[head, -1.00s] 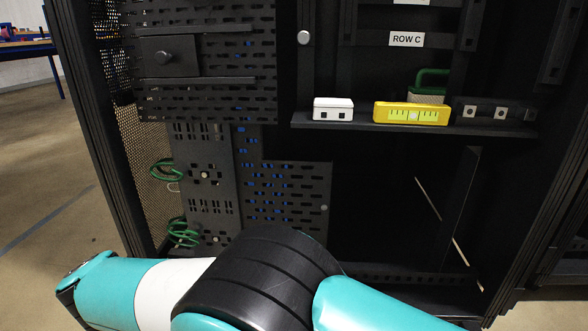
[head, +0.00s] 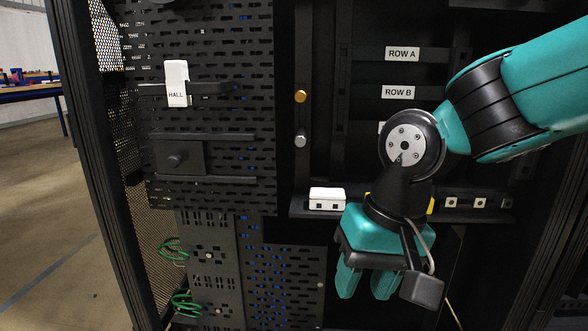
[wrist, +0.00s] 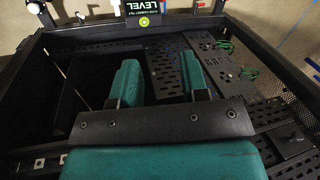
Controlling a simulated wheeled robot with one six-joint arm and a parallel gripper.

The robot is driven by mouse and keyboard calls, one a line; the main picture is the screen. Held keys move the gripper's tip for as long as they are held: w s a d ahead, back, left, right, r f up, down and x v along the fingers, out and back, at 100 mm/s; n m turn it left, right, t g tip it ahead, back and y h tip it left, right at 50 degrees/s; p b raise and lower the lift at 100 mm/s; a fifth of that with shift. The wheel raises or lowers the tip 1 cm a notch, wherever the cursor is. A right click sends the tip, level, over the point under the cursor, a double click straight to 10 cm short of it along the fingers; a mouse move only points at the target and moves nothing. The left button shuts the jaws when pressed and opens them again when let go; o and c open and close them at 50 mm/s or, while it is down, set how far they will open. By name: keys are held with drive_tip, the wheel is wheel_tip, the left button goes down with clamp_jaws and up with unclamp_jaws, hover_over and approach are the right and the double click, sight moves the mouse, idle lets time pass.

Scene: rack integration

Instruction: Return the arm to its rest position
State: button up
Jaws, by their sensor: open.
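My gripper (head: 366,284) hangs fingers-down in front of the black rack at right of centre in the head view. Its two teal fingers are apart with nothing between them. In the wrist view my gripper (wrist: 158,80) also shows open and empty above the dark rack interior. My teal and black arm (head: 490,110) reaches in from the right edge and bends down at the wrist. The arm and gripper hide most of the yellow level (head: 430,205) on the shelf.
The shelf (head: 300,208) holds a white box (head: 327,198) and a dark strip with white squares (head: 465,202). Green cables (head: 180,303) hang low left. Open floor (head: 40,220) lies left of the rack.

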drive_tip(key=s+d+r+n+y+p, duration=0.2)
drive_tip(key=s+d+r+n+p, duration=0.25)
drive_tip(key=s, duration=0.55)
wheel_tip(320, 180, up, 37)
drive_tip(key=d+n+p, duration=0.1)
drive_tip(key=p, duration=3.5)
drive_tip(key=shift+d+r, duration=0.2)
drive_tip(key=shift+d, duration=0.15)
